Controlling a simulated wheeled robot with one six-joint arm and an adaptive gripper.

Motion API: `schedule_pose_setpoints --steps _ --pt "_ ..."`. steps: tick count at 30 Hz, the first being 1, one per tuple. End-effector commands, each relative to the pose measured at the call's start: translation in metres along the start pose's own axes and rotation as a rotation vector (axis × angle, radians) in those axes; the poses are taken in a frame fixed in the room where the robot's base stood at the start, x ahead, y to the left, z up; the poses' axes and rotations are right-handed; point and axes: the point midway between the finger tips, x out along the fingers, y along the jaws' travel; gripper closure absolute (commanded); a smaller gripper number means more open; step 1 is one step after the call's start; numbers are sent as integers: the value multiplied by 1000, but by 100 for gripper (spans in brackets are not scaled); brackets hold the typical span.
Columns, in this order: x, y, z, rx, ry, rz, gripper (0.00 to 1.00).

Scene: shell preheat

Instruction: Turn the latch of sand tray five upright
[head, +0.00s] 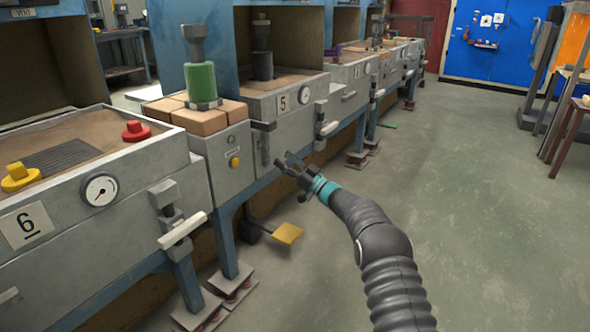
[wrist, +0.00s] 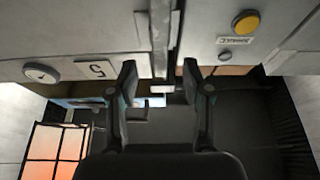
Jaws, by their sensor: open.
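Sand tray five (head: 290,115) is the grey metal box with the "5" plate (head: 283,102); the plate also shows upside down in the wrist view (wrist: 97,68). At the left end of its front a dark bar, seemingly the latch (head: 264,150), hangs down below a dark bracket (head: 263,126). In the wrist view the bar (wrist: 159,35) stands vertical at top centre, beyond the fingertips. My gripper (head: 290,165) is open and empty, to the right of the bar in the head view. Its two fingers (wrist: 163,80) frame the bar's line; no contact is visible.
Left of tray five is a grey cabinet with a yellow button (head: 234,162) and a green cylinder (head: 201,82) on bricks. Tray six (head: 80,225) stands nearest. A white-handled clamp (head: 328,128) sits at tray five's right. A yellow pedal (head: 288,234) is below.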

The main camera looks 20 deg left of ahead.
Motion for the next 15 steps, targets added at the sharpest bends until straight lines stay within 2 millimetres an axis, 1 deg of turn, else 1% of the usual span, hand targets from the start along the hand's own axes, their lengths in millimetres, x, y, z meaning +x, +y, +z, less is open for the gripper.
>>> schedule_pose_setpoints --steps 1,6,10,15 --pt "-8 1 0 1 -2 3 50" --pt "-30 0 1 1 -2 1 50" --pt "-38 0 0 0 -2 0 50" --pt "-41 0 0 0 -1 0 50"
